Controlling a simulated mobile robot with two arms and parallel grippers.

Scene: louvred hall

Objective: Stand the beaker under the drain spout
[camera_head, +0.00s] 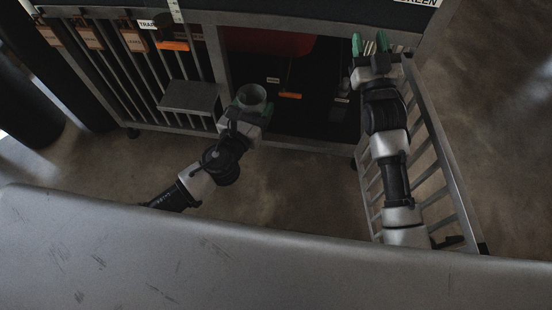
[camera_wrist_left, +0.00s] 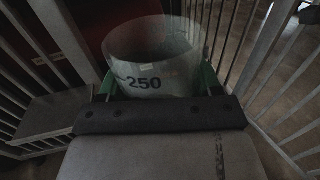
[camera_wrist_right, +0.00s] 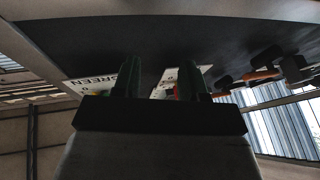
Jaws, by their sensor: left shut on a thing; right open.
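The beaker (camera_head: 252,96) is a clear, open-topped vessel, held upright in my left gripper (camera_head: 246,108) in front of the cabinet opening. In the left wrist view the beaker (camera_wrist_left: 152,62) shows the number 250 between the green fingers. My left gripper is shut on it. My right gripper (camera_head: 370,46) is open and empty, its green fingers raised at the right end of the cabinet top. In the right wrist view its fingers (camera_wrist_right: 160,82) are apart with nothing between them. I cannot clearly make out the drain spout in the dark opening.
A barred door (camera_head: 440,160) stands swung open at the right of the cabinet. A small grey shelf (camera_head: 190,97) juts out in front of the bars at left. Inside the dark opening are a red object (camera_head: 268,41) and an orange tag (camera_head: 290,96). The floor in front is clear.

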